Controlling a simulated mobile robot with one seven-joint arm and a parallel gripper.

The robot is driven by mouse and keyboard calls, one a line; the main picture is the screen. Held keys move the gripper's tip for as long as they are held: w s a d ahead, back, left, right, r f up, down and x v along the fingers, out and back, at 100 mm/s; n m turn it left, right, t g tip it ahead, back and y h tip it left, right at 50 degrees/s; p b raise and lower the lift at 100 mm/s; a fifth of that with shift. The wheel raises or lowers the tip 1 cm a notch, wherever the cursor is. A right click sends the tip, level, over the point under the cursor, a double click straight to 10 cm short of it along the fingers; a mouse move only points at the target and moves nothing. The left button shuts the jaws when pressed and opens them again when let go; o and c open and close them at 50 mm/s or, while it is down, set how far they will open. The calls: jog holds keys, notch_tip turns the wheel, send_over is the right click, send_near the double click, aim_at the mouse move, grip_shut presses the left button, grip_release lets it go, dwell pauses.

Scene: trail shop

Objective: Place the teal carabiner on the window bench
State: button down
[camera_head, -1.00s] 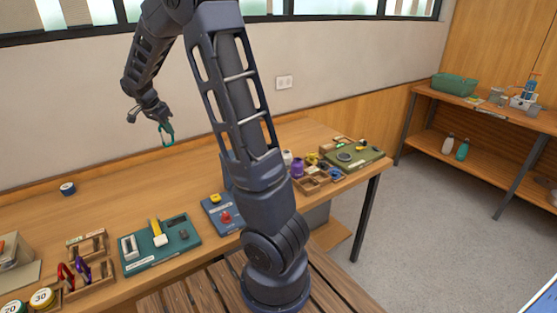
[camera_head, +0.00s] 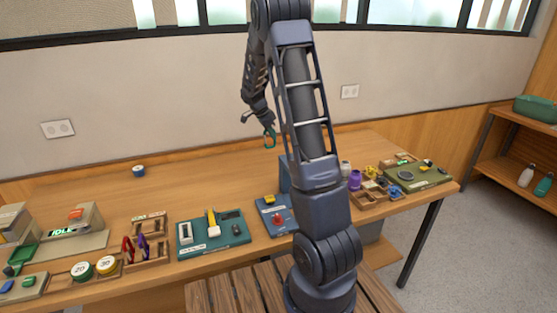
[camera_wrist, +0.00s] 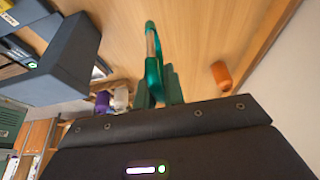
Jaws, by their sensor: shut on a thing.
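The carabiner looks clear of the bench top. In the wrist view the carabiner (camera_wrist: 152,62) points away from the gripper, with the wood surface behind it. The fingertips are small in the head view, and my arm hides part of the bench behind it.
A green tool mat (camera_head: 213,232), a tray with red and purple carabiners (camera_head: 150,258) and a blue board (camera_head: 276,216) line the front edge. Small items crowd the right end. The back left is mostly clear, with a small roll (camera_head: 138,171). The wrist view shows an orange cylinder (camera_wrist: 221,75).

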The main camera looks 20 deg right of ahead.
notch_tip(320, 180, down, 13)
jog(key=shift+r, duration=0.2)
dwell(0.4)
jog(key=shift+f, duration=0.15)
jog(key=c, duration=1.5)
grip_release()
